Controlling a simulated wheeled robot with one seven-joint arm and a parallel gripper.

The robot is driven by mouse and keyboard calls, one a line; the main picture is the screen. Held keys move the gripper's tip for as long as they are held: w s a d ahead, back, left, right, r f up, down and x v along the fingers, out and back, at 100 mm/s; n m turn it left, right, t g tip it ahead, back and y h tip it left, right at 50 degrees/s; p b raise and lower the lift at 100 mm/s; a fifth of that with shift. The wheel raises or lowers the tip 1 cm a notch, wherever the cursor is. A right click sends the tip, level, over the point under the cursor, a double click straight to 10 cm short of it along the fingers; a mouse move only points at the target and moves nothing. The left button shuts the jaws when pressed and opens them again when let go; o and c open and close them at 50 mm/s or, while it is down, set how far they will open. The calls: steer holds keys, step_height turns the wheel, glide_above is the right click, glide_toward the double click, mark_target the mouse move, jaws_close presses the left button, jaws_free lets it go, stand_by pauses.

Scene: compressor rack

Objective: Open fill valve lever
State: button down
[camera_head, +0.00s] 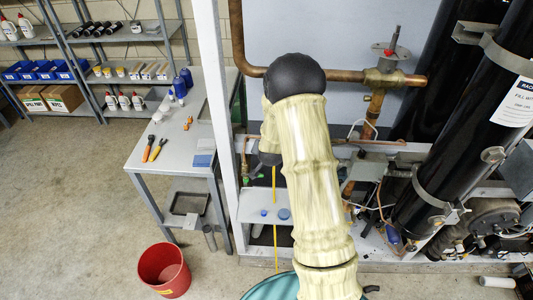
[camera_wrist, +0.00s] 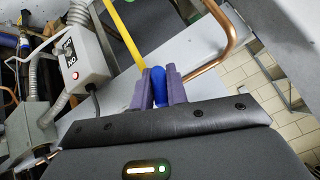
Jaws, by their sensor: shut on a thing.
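In the wrist view my gripper (camera_wrist: 160,88) has its two purple fingers shut on a blue grip (camera_wrist: 158,80). A straight yellow bar (camera_wrist: 128,36) runs up and left from just beyond the grip and looks in line with it. I cannot tell if the two are joined. In the head view a thin yellow bar (camera_head: 275,218) hangs upright below my arm. My arm hides my fingers and the blue grip there. A brass valve (camera_head: 382,77) with a red part and a grey stem sits on the copper pipe at the upper right.
A grey switch box (camera_wrist: 82,58) with a red button stands left of my fingers, and a bent copper pipe (camera_wrist: 224,40) lies right. Black cylinders (camera_head: 440,150) stand at the right. A bench (camera_head: 175,135) with tools and a red bucket (camera_head: 164,270) are left, with open floor.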

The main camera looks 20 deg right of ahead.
steer(key=shift+s+f, duration=0.1)
steer(key=shift+f, duration=0.05)
steer(key=c, duration=1.4)
jaws_free()
steer(key=shift+r, duration=0.2)
steer(key=b+v, duration=0.3)
steer(key=v, duration=1.4)
steer(key=shift+s+a, duration=0.15)
steer(key=s+a+n+g, duration=0.2)
steer(key=s, duration=0.3)
steer(key=s+a+f+n+g+y, duration=0.1)
steer(key=s+n+g, duration=0.1)
steer(key=s, duration=0.3)
steer(key=s+a+f+n+g+y, duration=0.1)
steer(key=s+a+n, duration=0.1)
steer(key=s+n, duration=0.2)
steer(key=shift+s+a+g, duration=0.15)
steer(key=shift+s+g, duration=0.05)
steer(key=shift+s, duration=0.3)
steer(key=shift+s+a+g, duration=0.2)
steer(key=shift+s, duration=0.25)
